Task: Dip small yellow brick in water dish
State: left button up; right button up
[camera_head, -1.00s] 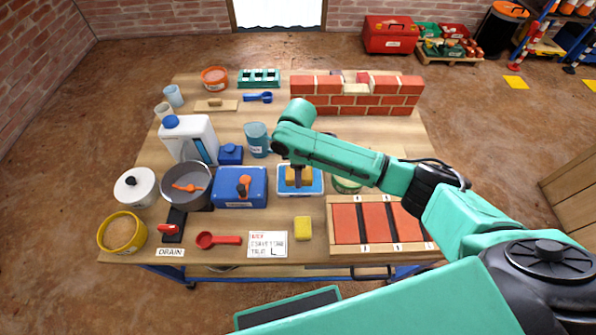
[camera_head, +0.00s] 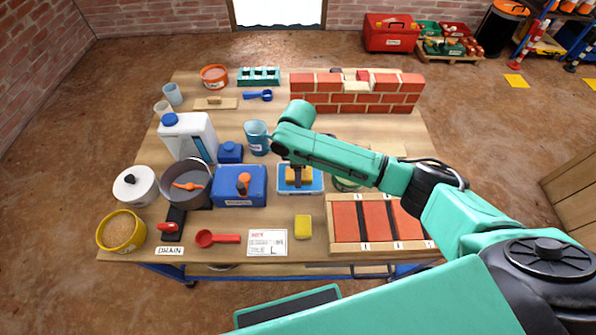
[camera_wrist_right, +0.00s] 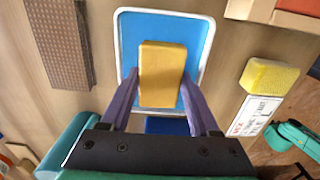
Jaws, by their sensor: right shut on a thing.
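The small yellow brick (camera_wrist_right: 162,72) is between the two fingers of my right gripper (camera_wrist_right: 160,80), which is shut on it. The brick also shows in the head view (camera_head: 290,177), partly hidden by the gripper (camera_head: 298,177). Brick and fingertips are over the water dish (camera_head: 281,189), a blue rectangular dish with a white rim. In the right wrist view the dish (camera_wrist_right: 202,28) surrounds the brick on the far side and both sides. I cannot tell how deep the brick sits or whether it touches the water. My left gripper is out of view.
A yellow sponge-like block (camera_head: 303,227) and a printed card (camera_head: 267,243) lie in front of the dish. A blue box (camera_head: 225,196) stands close left, a wooden tray with red panels (camera_head: 335,243) at front right. A blue mug (camera_head: 257,138) and brick wall (camera_head: 355,103) are behind.

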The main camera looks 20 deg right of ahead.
dwell(0.3)
jog(key=o, duration=1.3)
notch_tip(320, 180, up, 15)
jog(key=shift+f+p, duration=0.15)
jog(key=shift+p, duration=0.8)
